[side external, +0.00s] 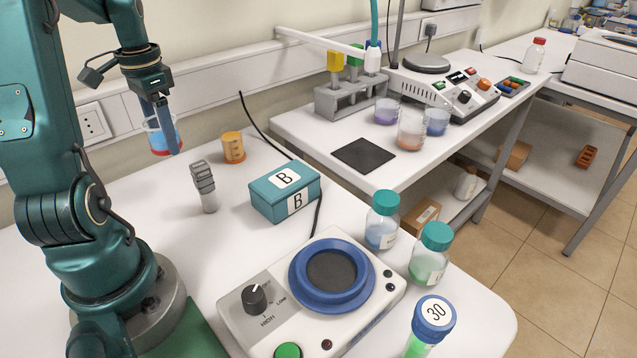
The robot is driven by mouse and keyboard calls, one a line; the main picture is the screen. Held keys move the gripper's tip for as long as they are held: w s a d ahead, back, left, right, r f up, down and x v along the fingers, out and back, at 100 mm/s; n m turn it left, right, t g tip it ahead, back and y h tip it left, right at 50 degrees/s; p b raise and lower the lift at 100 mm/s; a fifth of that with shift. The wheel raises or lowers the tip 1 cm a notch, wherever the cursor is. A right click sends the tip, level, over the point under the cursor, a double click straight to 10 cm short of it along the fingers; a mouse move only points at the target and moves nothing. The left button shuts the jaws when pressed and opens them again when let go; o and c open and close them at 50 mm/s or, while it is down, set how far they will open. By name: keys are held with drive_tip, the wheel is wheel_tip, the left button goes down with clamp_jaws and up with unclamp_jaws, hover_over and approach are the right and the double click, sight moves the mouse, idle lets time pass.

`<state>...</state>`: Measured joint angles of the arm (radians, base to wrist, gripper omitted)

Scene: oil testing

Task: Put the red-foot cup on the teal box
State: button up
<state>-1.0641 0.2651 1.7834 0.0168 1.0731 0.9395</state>
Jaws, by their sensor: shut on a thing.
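The red-foot cup (158,138) is a clear cup with blue content and a red base. It hangs in the air at the upper left, upright or nearly so. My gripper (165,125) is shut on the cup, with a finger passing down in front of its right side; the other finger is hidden. The teal box (262,203) stands on the white table to the right of and below the cup. Its lid and front carry white labels with the letter B. The top of the box is bare, and the cup is apart from it.
An orange cup (233,147) and a grey upright device (204,186) stand between my gripper and the box. A stirrer with a blue ring (332,270) lies in front. Bottles (383,220) stand right of the box. A black cable (265,128) runs behind it.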

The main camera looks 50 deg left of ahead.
drive_tip(key=shift+d+r+m, duration=0.25)
drive_tip(key=shift+r+m, duration=0.1)
drive_tip(key=shift+m, duration=0.55)
drive_tip(key=w+d+r+m, duration=0.7)
drive_tip(key=d+m, duration=0.1)
drive_tip(key=m, duration=0.4)
hover_over(285, 178)
drive_tip(key=shift+m, duration=0.3)
drive_tip(key=f, duration=0.7)
drive_tip(key=shift+s+a, duration=0.25)
drive_tip(key=shift+w+d+f, duration=0.15)
drive_tip(key=shift+d+f, duration=0.05)
drive_tip(key=shift+f, duration=2.05)
drive_tip(key=shift+f, duration=0.15)
